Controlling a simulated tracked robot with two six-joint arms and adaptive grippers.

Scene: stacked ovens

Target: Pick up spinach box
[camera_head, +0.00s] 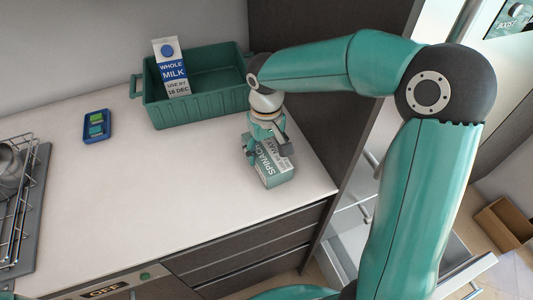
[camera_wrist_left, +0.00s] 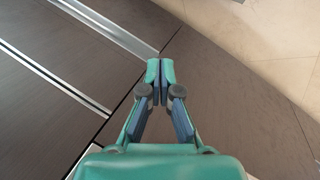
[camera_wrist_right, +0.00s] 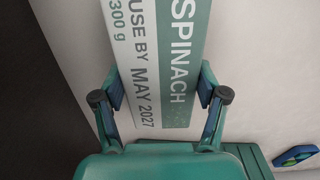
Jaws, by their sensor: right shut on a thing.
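The spinach box (camera_head: 272,172) is a green and white carton on the white counter, near its right end. It fills the upper middle of the right wrist view (camera_wrist_right: 165,50), with "SPINACH" and "USE BY MAY 2027" readable. My right gripper (camera_head: 266,148) reaches down from above and is shut on the box, one finger on each side (camera_wrist_right: 160,90). I cannot tell whether the box touches the counter. My left gripper (camera_wrist_left: 160,72) has its fingertips together, with nothing seen between them, in front of dark drawer fronts.
A green crate (camera_head: 205,112) with a milk carton (camera_head: 171,68) stands at the back of the counter. A small blue tray (camera_head: 97,126) lies left of it. A wire rack (camera_head: 22,195) is at the far left. The counter's middle is clear. A dark panel (camera_head: 325,90) rises at the right.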

